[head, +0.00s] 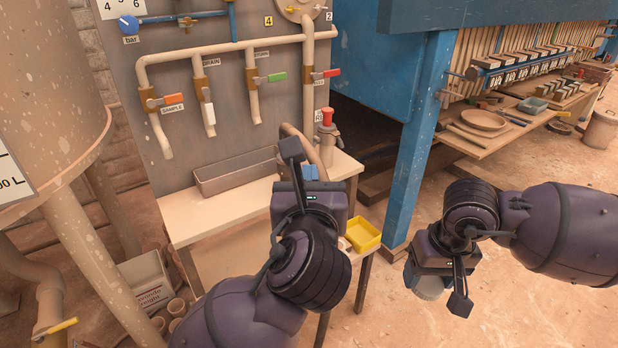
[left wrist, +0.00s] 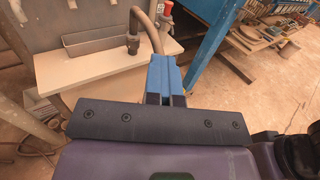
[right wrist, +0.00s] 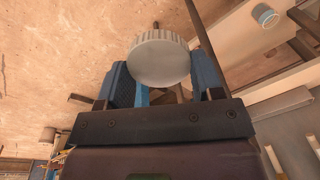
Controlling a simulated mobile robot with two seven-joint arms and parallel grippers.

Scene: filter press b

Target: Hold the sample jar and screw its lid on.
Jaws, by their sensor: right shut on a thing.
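My right gripper (head: 428,278) is shut on the pale grey lid (right wrist: 160,60), a round cap with a ribbed rim. It holds the lid over open floor, right of the blue post. My left gripper (head: 310,172) is over the small bench; its blue fingers (left wrist: 166,75) look closed together, with nothing visible between them. I cannot clearly identify the sample jar.
The bench (head: 225,212) carries a metal trough (head: 235,175). A hose and a red-topped valve (head: 327,130) stand behind my left gripper. The blue post (head: 415,150) rises between my grippers.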

